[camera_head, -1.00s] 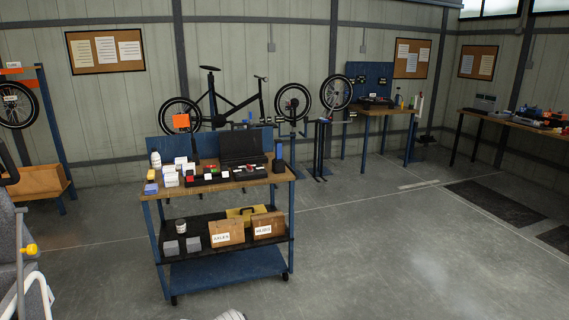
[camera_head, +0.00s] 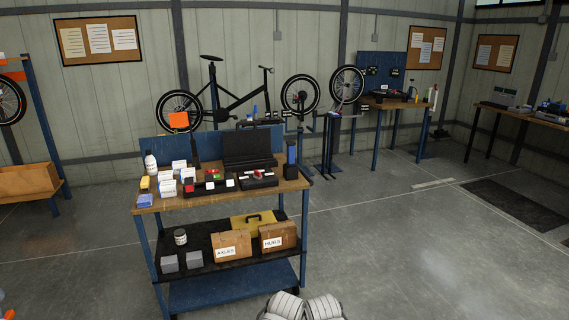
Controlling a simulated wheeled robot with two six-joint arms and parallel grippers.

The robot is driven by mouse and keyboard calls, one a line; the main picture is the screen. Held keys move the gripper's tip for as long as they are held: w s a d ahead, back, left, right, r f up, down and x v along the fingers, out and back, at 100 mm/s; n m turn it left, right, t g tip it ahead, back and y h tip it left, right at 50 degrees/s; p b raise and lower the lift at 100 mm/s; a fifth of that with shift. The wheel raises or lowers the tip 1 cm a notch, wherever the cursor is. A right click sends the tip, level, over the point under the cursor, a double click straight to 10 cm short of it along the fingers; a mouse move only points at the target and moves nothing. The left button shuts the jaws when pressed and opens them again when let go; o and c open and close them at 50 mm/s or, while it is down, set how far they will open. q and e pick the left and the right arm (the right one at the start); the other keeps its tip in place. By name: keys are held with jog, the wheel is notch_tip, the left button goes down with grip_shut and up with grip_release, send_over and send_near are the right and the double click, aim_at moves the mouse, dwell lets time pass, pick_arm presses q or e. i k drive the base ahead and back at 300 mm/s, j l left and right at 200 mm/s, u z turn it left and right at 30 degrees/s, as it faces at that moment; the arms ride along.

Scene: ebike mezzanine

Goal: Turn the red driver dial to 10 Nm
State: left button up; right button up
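The workshop cart (camera_head: 225,196) stands ahead, a little left of centre, in the head view. Small red parts show among the black trays on its top: one at the front left (camera_head: 189,185), one near the middle (camera_head: 212,174) and one on the right (camera_head: 259,174). At this distance I cannot tell which of them is the red driver dial, and no scale or setting can be read. Neither of my grippers can be made out. Pale rounded shapes show at the bottom edge, well short of the cart.
The cart top also holds an open black case (camera_head: 249,147), a white bottle (camera_head: 150,162) and white boxes. Boxes labelled AXLES (camera_head: 231,245) and HUBS (camera_head: 278,237) sit on its shelf. A bike and a workbench (camera_head: 395,105) stand behind.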

aim_at(257, 175)
jog(key=i+j+z, duration=0.15)
jog(key=i+j, duration=0.15)
jog(key=i, duration=0.25)
jog(key=i+j+z, duration=0.1)
jog(key=i+j, duration=0.25)
jog(key=i, duration=0.2)
jog(key=i+j+z, duration=0.15)
jog(key=i+j, duration=0.2)
jog(key=i, duration=0.2)
jog(key=i+j, duration=0.65)
jog(key=i, duration=0.2)
